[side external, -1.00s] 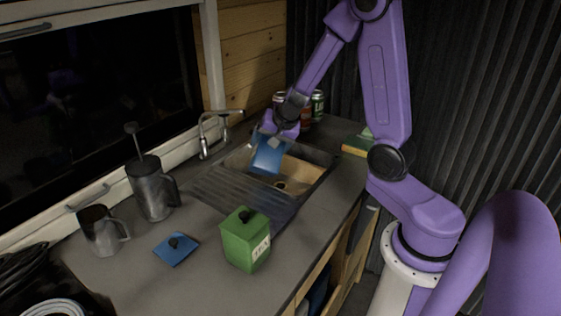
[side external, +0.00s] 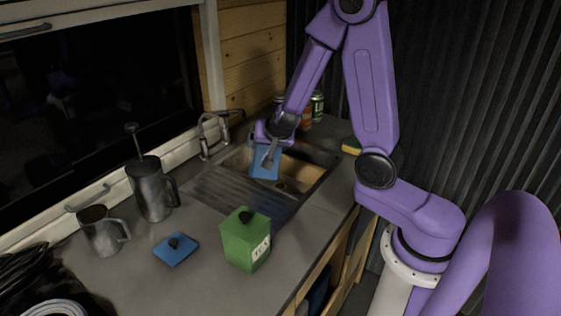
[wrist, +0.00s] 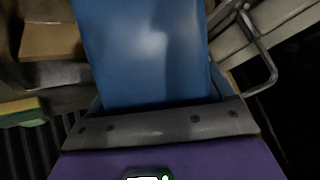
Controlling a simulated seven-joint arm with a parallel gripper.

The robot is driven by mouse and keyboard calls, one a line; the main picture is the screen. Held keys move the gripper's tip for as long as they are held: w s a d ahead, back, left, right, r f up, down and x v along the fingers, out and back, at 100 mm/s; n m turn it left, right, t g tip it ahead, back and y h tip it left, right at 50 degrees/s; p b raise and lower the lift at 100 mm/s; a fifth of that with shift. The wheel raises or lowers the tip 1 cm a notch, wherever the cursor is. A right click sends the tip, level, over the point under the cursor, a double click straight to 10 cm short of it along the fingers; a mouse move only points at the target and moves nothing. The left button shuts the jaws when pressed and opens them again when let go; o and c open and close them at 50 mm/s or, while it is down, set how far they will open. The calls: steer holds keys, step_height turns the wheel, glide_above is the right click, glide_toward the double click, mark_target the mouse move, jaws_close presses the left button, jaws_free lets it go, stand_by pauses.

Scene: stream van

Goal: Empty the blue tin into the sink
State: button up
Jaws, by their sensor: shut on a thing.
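My gripper (side external: 270,146) is shut on the blue tin (side external: 264,165) and holds it over the sink (side external: 312,178). In the wrist view the blue tin (wrist: 145,50) fills the upper middle, close against my gripper (wrist: 155,122). The tin's mouth and its inside are hidden, and I cannot tell how far it is tilted. A blue lid (side external: 176,250) with a dark knob lies on the counter, apart from the tin.
A green labelled tin (side external: 245,240), a French press (side external: 152,190) and a metal jug (side external: 102,232) stand on the counter. The tap (side external: 212,135) rises behind the sink. Cans (side external: 317,104) stand beyond it, and a sponge (side external: 351,145) lies to the right.

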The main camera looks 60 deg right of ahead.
mark_target(257, 148)
steer(key=shift+s+a+r+n+t+h, duration=0.1)
steer(key=shift+a+r+n+t+h, duration=0.1)
steer(key=shift+a+r+h, duration=0.3)
steer(key=shift+s+a+r+n+t+h, duration=0.1)
steer(key=shift+a+r+t+h, duration=0.1)
steer(key=shift+a+h, duration=0.35)
steer(key=shift+s+a+f+n+t+h, duration=0.1)
steer(key=shift+a+f+n+t+h, duration=0.1)
steer(key=shift+a+h, duration=0.25)
steer(key=shift+s+a+f+n+t+h, duration=0.1)
steer(key=shift+a+f+t+h, duration=0.15)
steer(key=shift+a, duration=0.2)
steer(key=shift+a+r+n+t+h, duration=0.35)
steer(key=shift+a+r+h, duration=0.25)
steer(key=shift+a+h, duration=0.15)
